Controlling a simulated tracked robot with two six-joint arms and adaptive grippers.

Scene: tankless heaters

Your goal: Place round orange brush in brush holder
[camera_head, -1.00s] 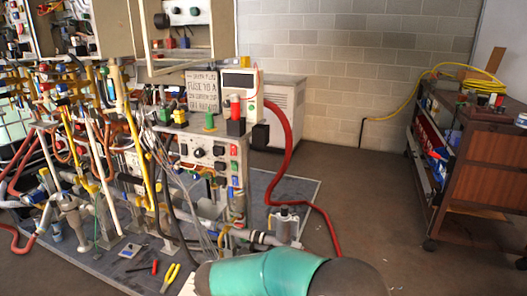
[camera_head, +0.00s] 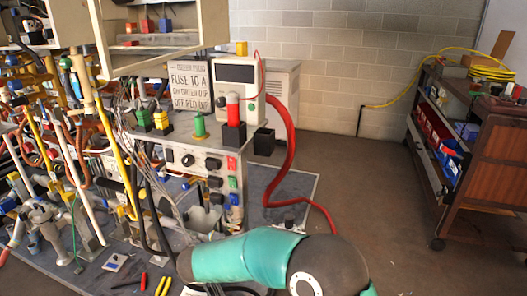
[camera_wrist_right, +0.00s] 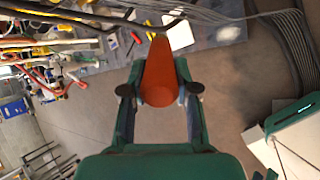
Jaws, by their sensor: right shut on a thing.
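In the right wrist view, my right gripper (camera_wrist_right: 160,92) is shut on a smooth orange-red tapered piece (camera_wrist_right: 159,70), which seems to be the round orange brush. Its wide round end faces the camera and its narrow end points away; no bristles can be made out. In the head view, a teal arm link of mine crosses the bottom, and neither gripper shows there. A small black open-topped box (camera_head: 264,142) sits at the right edge of the grey bench unit, beside a black block (camera_head: 234,136) with a red cylinder (camera_head: 232,109). I cannot tell which is the brush holder.
A white meter box (camera_head: 237,76) and a thick red hose (camera_head: 285,140) stand by the unit's right edge. Pipes and cables crowd the left. A brown wheeled cart (camera_head: 490,160) is at the right. The floor (camera_head: 380,190) between is clear.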

